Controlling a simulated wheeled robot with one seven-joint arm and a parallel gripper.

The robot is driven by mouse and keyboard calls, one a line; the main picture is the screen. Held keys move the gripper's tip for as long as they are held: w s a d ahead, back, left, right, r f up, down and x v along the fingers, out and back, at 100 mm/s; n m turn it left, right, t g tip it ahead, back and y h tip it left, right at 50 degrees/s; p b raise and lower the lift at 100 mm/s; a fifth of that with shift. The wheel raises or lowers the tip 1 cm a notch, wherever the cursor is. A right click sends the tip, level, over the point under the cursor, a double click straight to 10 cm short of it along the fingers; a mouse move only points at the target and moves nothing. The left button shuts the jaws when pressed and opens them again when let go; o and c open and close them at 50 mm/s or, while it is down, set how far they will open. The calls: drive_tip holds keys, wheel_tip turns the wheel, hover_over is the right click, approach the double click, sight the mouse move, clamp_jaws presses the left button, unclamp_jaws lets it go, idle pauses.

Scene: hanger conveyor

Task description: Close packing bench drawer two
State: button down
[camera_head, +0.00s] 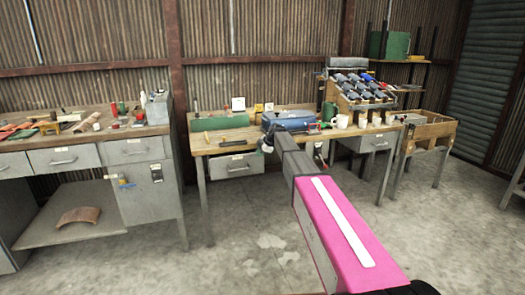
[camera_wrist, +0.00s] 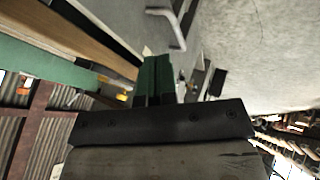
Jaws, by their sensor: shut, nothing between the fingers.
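The wooden-topped bench (camera_head: 225,140) in the middle of the head view has two grey drawers. The left drawer (camera_head: 237,165) has a bar handle and a small label. The right drawer (camera_head: 374,141) is partly beyond my arm. I cannot tell which is drawer two, or how far either stands out. My gripper (camera_wrist: 157,72) shows in the wrist view with its green fingers together and empty. A grey panel with a pale bar handle (camera_wrist: 172,26) lies beyond the fingertips, apart from them as far as I can see. In the head view my arm hides the fingers.
A cluttered workbench (camera_head: 75,140) stands left, a wooden crate stand (camera_head: 428,130) right. The concrete floor in front is clear.

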sight(250, 160)
drive_tip(key=w+a+f, duration=0.1)
drive_tip(key=w+f, duration=0.1)
drive_tip(key=w+a+f, duration=0.2)
drive_tip(key=shift+w+a, duration=0.1)
drive_tip(key=shift+w, duration=0.25)
drive_tip(key=shift+w+a, duration=0.15)
drive_tip(key=shift+w, duration=0.3)
drive_tip(key=shift+w+a, duration=0.25)
drive_tip(key=shift+w, duration=0.6)
drive_tip(key=shift+w+a, duration=0.2)
drive_tip(key=shift+w, duration=0.7)
drive_tip(key=shift+w+a, duration=0.25)
drive_tip(key=shift+w, duration=0.6)
